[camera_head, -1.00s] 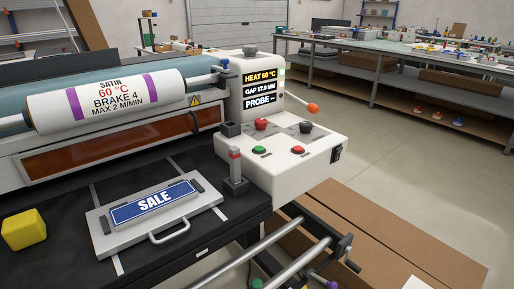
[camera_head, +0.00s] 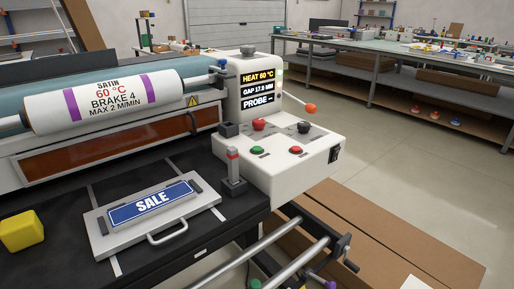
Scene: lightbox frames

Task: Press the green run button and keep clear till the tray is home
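The green run button (camera_head: 257,150) is on the sloping front of the white control box, left of a flat red button (camera_head: 295,150). It looks clear, with nothing touching it. The silver tray (camera_head: 106,242) lies on the black bed in front of the roller, with a blue SALE sign (camera_head: 151,202) on it and a handle toward the front. My gripper is not in view.
The white control box (camera_head: 283,180) also has a red mushroom knob (camera_head: 258,124), a black knob (camera_head: 303,128) and an orange-tipped lever (camera_head: 309,108). Its display reads HEAT 60 °C. A yellow block (camera_head: 21,230) is left of the tray. Open floor is at right.

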